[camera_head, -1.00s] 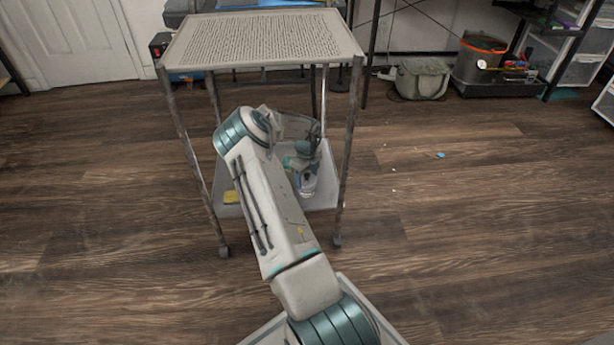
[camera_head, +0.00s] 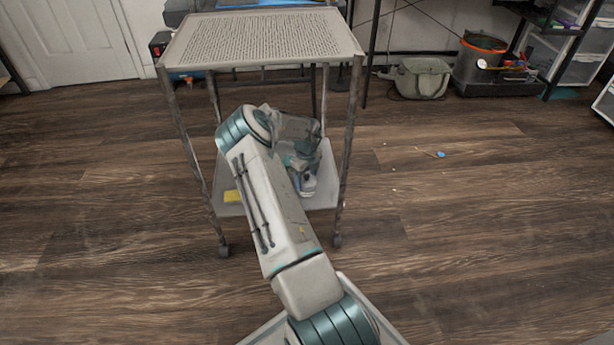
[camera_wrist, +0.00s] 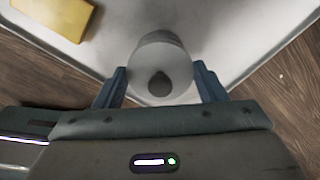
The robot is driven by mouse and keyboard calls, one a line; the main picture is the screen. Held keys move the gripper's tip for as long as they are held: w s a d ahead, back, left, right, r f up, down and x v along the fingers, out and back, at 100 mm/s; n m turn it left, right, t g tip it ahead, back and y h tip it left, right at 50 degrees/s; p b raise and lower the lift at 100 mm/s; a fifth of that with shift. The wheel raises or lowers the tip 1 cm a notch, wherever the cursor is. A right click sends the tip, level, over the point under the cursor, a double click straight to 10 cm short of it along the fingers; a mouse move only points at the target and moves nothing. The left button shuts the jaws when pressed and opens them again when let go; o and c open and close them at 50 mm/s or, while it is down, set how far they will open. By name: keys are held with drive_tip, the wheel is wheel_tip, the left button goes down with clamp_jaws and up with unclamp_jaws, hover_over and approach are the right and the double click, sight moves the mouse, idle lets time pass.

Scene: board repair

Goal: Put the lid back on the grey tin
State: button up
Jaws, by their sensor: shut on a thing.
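My gripper (camera_wrist: 162,84) is shut on the lid (camera_wrist: 160,65), a pale grey round piece with a dark knob on top, with one blue finger at each side. A grey curved surface shows just beyond the lid's disc; I cannot tell whether it is the lid's side or the tin's wall. In the head view my gripper (camera_head: 305,176) is low over the trolley's bottom shelf, partly hidden by my arm. A pale round shape (camera_head: 308,187) shows under it, too small to tell lid from tin. Whether the lid touches the tin cannot be seen.
The trolley's lower shelf (camera_wrist: 225,22) is pale with a raised edge. A yellow block (camera_wrist: 57,15) lies on it at the left, also seen in the head view (camera_head: 232,196). The trolley's top (camera_head: 262,38) and legs (camera_head: 348,150) surround my arm.

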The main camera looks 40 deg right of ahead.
idle(0.3)
drive_tip(key=o, duration=1.3)
drive_tip(key=shift+c, duration=0.2)
drive_tip(key=shift+r, duration=0.1)
drive_tip(key=shift+r+p, duration=2.4)
drive_tip(key=shift+r, duration=1.05)
clamp_jaws()
